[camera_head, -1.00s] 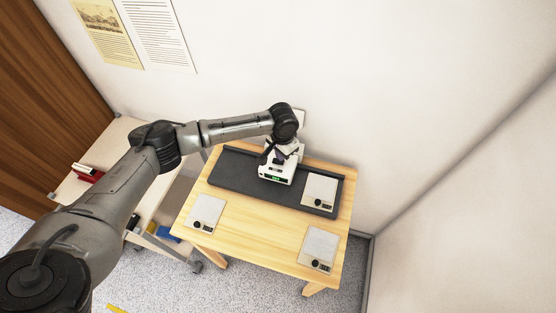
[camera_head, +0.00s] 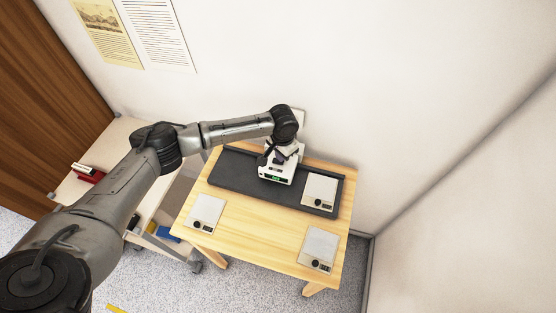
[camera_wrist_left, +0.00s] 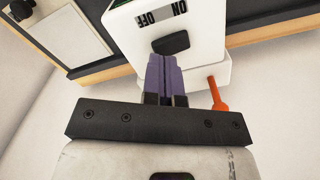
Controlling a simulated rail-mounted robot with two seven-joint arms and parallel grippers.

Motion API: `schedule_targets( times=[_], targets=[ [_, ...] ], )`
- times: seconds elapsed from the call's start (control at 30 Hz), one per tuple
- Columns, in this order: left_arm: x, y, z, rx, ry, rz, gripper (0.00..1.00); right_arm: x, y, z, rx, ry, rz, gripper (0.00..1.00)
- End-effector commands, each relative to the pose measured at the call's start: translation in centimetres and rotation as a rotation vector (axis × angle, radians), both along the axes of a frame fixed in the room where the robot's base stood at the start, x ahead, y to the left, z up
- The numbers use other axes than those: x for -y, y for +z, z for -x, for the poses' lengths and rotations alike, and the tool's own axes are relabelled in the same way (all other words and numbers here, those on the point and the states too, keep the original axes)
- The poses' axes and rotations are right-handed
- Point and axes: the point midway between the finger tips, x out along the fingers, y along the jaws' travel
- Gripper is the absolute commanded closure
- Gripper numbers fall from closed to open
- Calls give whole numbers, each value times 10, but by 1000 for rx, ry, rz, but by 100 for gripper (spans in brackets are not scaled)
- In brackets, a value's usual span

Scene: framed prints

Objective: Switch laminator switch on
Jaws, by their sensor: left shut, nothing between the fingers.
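The laminator (camera_head: 275,172) is a white machine with a small green display on its front, standing on a dark mat on the wooden table. In the left wrist view its white body (camera_wrist_left: 207,30) carries an upside-down ON/OFF label (camera_wrist_left: 162,13) and a black switch (camera_wrist_left: 171,43). My left gripper (camera_head: 267,156) is over the laminator. Its purple fingers (camera_wrist_left: 166,60) are shut and empty, with their tips right at the switch's edge. I cannot tell whether they touch it, or which way the switch is set. My right gripper is not in view.
An orange lever (camera_wrist_left: 217,94) sticks out beside the laminator's base. Flat pale panels with black knobs lie on the dark mat (camera_head: 232,171) and the table (camera_head: 262,225). A cart (camera_head: 103,160) with a red item stands left. The wall is close behind.

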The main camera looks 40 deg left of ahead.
Motion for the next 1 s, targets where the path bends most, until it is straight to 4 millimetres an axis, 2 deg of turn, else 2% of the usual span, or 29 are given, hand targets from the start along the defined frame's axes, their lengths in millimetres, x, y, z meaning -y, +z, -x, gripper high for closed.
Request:
schedule_targets(
  times=[1.0],
  targets=[
    [0,-15,0,0,0,0,100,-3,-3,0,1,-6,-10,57]
  ],
)
